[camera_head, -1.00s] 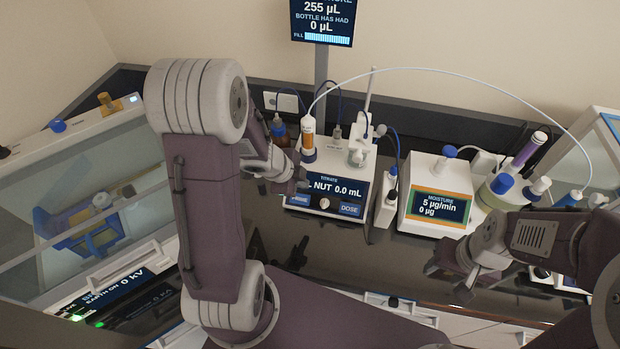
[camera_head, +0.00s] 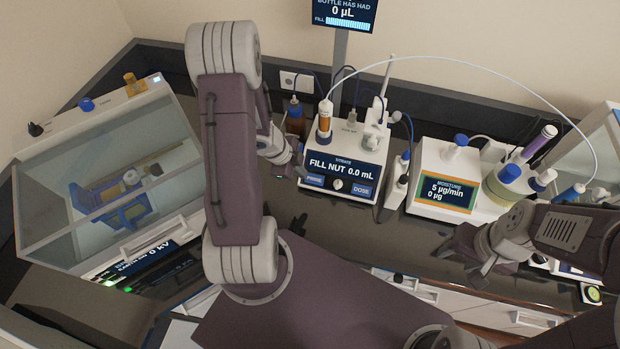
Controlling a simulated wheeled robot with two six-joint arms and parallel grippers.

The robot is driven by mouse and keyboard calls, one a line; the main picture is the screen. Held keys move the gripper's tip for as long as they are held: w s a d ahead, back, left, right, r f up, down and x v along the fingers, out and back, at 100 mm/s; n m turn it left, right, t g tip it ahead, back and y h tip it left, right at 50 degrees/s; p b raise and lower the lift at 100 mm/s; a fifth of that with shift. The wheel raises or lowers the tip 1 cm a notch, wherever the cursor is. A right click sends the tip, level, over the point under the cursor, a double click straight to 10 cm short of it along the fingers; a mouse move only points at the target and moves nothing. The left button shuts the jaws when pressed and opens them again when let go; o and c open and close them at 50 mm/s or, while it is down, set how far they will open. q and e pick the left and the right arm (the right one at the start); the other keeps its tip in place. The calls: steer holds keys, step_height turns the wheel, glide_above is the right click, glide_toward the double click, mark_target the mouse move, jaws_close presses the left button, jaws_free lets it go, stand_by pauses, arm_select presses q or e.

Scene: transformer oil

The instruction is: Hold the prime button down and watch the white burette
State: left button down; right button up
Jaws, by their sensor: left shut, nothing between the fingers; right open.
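The white titrator (camera_head: 377,165) stands at the back middle, its screen reading "FILL NUT 0.0 mL". The blue prime button (camera_head: 314,181) is at the lower left of its front, with the DOSE button (camera_head: 362,192) to its right. My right gripper (camera_head: 468,262) is open and empty, in front of the moisture unit.
The moisture unit (camera_head: 440,182) reads 5 µg/min and 0 µg. A brown bottle (camera_head: 295,117) stands left of the titrator. A glass-lidded test box (camera_head: 110,180) is at the left. The dark bench in front of the titrator is mostly clear.

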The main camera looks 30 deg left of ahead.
arm_select(q)
steer(key=b, duration=0.2)
glide_toward(314, 178)
step_height(314, 178, down, 3)
steer(key=s+d, duration=0.1)
steer(key=d, duration=0.2)
steer(key=shift+w+a+f+p, duration=0.2)
steer(key=shift+w+a+f, duration=0.05)
steer(key=shift+w+f, duration=0.3)
steer(key=shift+w+a+f+p, duration=0.15)
steer(key=shift+w+a+f, duration=0.05)
steer(key=shift+w+f, duration=0.35)
steer(key=shift+w+a+f, duration=0.1)
steer(key=shift+w+f, duration=0.05)
steer(key=shift+f, duration=0.15)
arm_select(e)
step_height(314, 178, down, 2)
steer(key=shift+w+d+f, duration=0.1)
steer(key=shift+w+f, duration=0.05)
steer(key=shift+f, duration=0.05)
